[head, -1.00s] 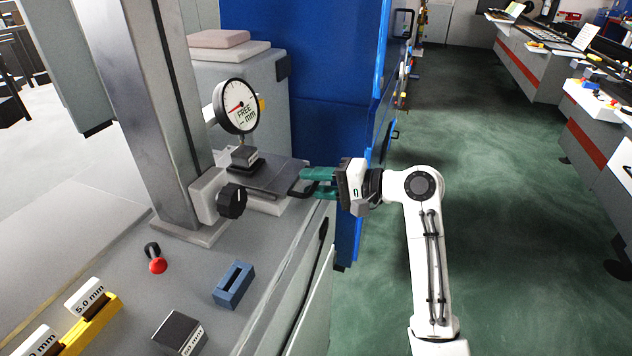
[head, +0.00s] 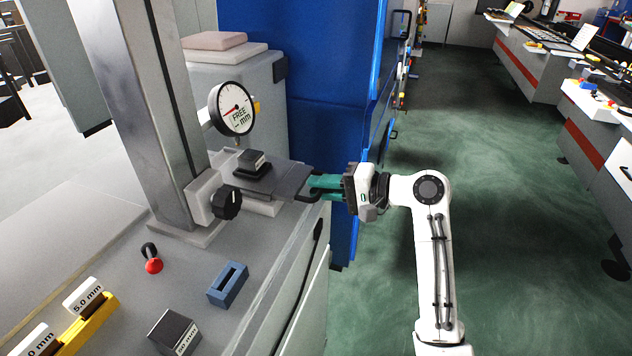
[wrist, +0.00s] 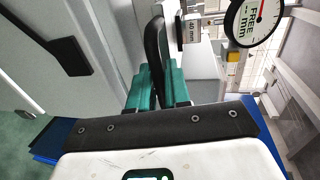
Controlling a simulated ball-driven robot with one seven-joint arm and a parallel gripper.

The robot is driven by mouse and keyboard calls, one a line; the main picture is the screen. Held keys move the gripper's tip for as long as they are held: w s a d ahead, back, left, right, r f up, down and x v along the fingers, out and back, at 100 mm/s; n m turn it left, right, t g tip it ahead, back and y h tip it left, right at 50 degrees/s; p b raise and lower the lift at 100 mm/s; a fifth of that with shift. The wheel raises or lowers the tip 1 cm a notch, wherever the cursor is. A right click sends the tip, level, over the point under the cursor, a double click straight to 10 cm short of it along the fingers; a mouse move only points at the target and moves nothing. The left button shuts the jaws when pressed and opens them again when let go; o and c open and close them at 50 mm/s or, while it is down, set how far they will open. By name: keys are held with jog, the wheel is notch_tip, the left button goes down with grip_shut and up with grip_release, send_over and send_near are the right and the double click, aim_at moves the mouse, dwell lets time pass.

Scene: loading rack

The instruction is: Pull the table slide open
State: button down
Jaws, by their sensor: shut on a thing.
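The table slide (head: 285,178) is a dark grey plate on a light base beside the metal column, reaching out toward the bench's right edge. A dark block (head: 252,162) sits on it, left of its middle. A black handle (head: 314,190) is at the slide's right end; it also shows in the wrist view (wrist: 155,55). My gripper (head: 322,186) has green fingers and is shut on the handle, coming from the right. In the wrist view the green fingers (wrist: 155,88) are on both sides of the black handle.
A dial gauge (head: 232,108) reading "FREE" stands above the slide. A blue cabinet (head: 330,60) stands behind.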

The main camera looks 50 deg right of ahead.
jog(key=f+p+v, duration=0.2)
jog(key=p+v, duration=0.1)
jog(key=v, duration=0.6)
jog(key=shift+s+d, duration=0.25)
jog(key=shift+s, duration=0.3)
jog(key=c, duration=1.2)
grip_release()
jog(key=shift+c, duration=0.2)
jog(key=b+v, duration=0.1)
jog(key=v, duration=0.9)
jog(key=shift+s+r, duration=0.15)
jog(key=shift+s, duration=0.2)
